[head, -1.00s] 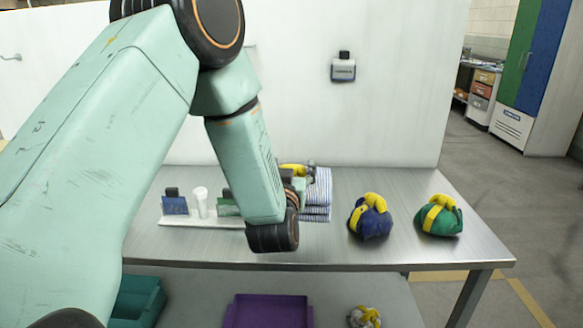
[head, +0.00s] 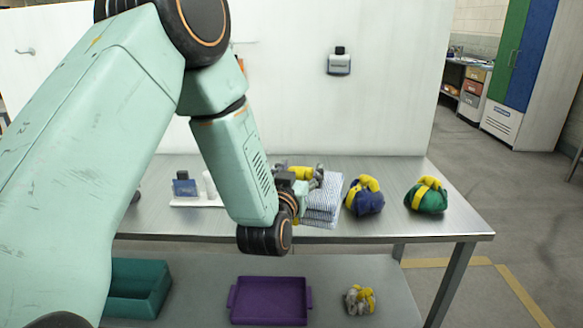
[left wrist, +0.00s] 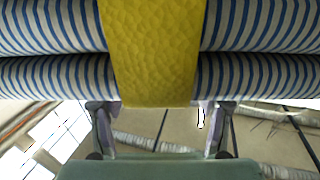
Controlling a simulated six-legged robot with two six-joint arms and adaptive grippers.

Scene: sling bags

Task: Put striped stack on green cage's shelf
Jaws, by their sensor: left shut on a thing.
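The striped stack (head: 323,203) is blue and white folded cloth with a yellow strap, at the middle of the table near its front edge. My left gripper (head: 306,180) is at its left and upper side, shut on it. In the left wrist view the stack (left wrist: 262,75) fills the top, its yellow band (left wrist: 153,50) between the two fingers of my left gripper (left wrist: 160,108). I cannot tell whether the stack touches the table. My forearm hides part of the scene. I see no green cage for certain. My right gripper is not in view.
On the metal table (head: 425,222) stand a blue bag (head: 363,200) and a green bag (head: 427,199), right of the stack. A white tray with small items (head: 185,187) is at left. The lower shelf holds a teal bin (head: 138,290), a purple tray (head: 270,300) and a small grey-yellow bag (head: 359,301).

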